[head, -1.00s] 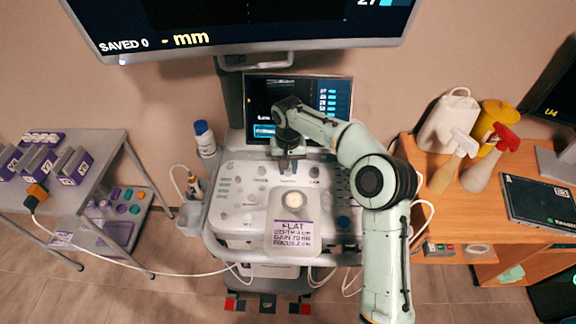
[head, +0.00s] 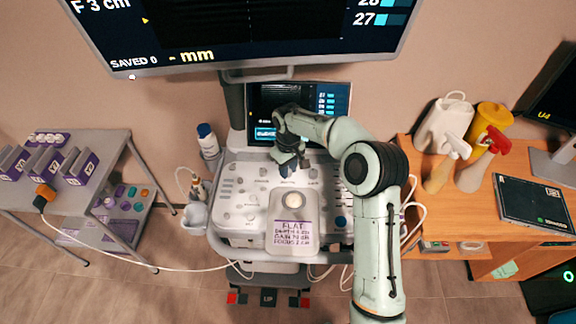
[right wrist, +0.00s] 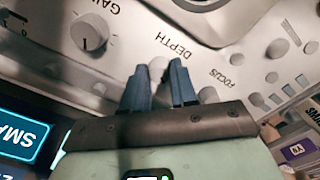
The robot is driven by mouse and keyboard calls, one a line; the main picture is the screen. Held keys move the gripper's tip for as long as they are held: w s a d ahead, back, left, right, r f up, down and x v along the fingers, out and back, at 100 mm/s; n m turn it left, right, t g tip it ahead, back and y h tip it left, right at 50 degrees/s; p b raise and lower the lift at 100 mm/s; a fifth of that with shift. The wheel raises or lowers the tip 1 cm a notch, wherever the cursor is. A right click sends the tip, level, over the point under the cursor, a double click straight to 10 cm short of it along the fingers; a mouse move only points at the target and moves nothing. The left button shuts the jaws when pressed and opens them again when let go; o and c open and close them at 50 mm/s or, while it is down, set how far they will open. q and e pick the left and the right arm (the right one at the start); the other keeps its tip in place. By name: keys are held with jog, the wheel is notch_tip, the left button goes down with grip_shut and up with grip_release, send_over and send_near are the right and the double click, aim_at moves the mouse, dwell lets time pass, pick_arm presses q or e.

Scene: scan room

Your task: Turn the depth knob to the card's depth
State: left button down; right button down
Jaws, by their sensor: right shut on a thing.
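The pale depth knob (right wrist: 158,66) shows between my right gripper's blue fingertips in the right wrist view, by the label DEPTH. My right gripper (right wrist: 162,82) is shut on it. In the head view the same gripper (head: 288,168) points down at the upper middle of the console (head: 240,190) and hides the knob. The card (head: 293,230) lies on the console's front, reading FLAT, then depth, gain and focus lines; its small figures are too blurred to read surely. My left gripper is not in view.
The gain knob (right wrist: 89,32) and the FOCUS label flank the depth knob. The large screen (head: 240,35) hangs above the small console screen (head: 325,101). A grey cart (head: 95,150) stands left; a wooden desk (head: 470,205) with bottles stands right.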

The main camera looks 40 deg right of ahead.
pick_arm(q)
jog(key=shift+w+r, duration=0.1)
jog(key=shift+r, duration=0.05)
pick_arm(e)
jog(key=shift+n, duration=0.3)
jog(key=c, duration=0.9)
grip_release()
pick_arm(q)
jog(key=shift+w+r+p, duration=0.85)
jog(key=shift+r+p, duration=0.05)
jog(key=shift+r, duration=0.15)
pick_arm(e)
notch_tip(320, 180, up, 13)
jog(key=shift+r, duration=0.2)
